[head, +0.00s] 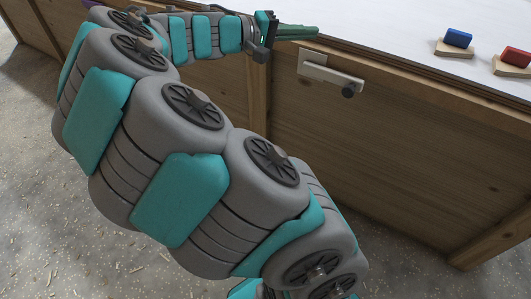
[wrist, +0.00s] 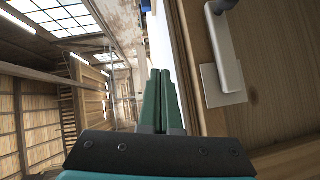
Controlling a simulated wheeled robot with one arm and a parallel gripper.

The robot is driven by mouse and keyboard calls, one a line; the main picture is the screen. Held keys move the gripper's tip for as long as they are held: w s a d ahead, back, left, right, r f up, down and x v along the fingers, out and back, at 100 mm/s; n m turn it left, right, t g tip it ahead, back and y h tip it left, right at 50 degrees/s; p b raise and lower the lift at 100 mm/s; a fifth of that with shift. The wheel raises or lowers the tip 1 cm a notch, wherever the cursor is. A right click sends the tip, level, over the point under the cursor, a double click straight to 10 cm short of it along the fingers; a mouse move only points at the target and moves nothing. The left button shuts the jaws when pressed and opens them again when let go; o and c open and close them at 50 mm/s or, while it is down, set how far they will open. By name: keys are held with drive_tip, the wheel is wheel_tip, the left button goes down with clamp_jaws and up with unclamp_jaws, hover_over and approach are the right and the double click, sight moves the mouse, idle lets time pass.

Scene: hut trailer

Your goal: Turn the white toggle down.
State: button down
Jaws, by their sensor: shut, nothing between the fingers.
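The white toggle (head: 330,75) is a pale bar on a square plate, fixed to the wooden side panel just below the worktop edge. It lies nearly along the edge, with a dark round knob (head: 348,91) at its right end. In the wrist view the toggle (wrist: 225,50) is at the upper right, its plate (wrist: 222,86) nearer the gripper and its knob (wrist: 222,5) at the top edge. My gripper (head: 316,32) is shut and empty at the worktop edge, above and left of the toggle, apart from it. Its closed fingers (wrist: 160,75) point up the wrist view.
A blue block (head: 458,38) and a red block (head: 516,57) sit on small wooden bases on the white worktop (head: 400,35). The wooden panel (head: 370,150) below the toggle is bare. The floor (head: 60,240) in front is littered with shavings.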

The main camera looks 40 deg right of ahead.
drive_tip(key=w+a+f+n+h+p, duration=0.2)
drive_tip(key=w+a+n+h, duration=0.1)
drive_tip(key=w+a, duration=0.85)
drive_tip(key=s+d+f+g+y, duration=0.1)
drive_tip(key=s+y, duration=0.3)
drive_tip(key=s, duration=0.5)
drive_tip(key=s+d+f+g+y, duration=0.15)
drive_tip(key=s+y, duration=0.25)
drive_tip(key=s, duration=0.5)
drive_tip(key=s+a+f+t+y, duration=0.2)
drive_tip(key=s+a+f+y, duration=0.2)
drive_tip(key=a, duration=0.4)
drive_tip(key=s+a+f+n+t+y, duration=0.1)
drive_tip(key=s+a+f+t+y, duration=0.1)
drive_tip(key=s+a+f+y, duration=0.3)
drive_tip(key=shift+s+a+f+n, duration=0.3)
drive_tip(key=shift+s+a+f, duration=0.9)
drive_tip(key=shift+s, duration=1.05)
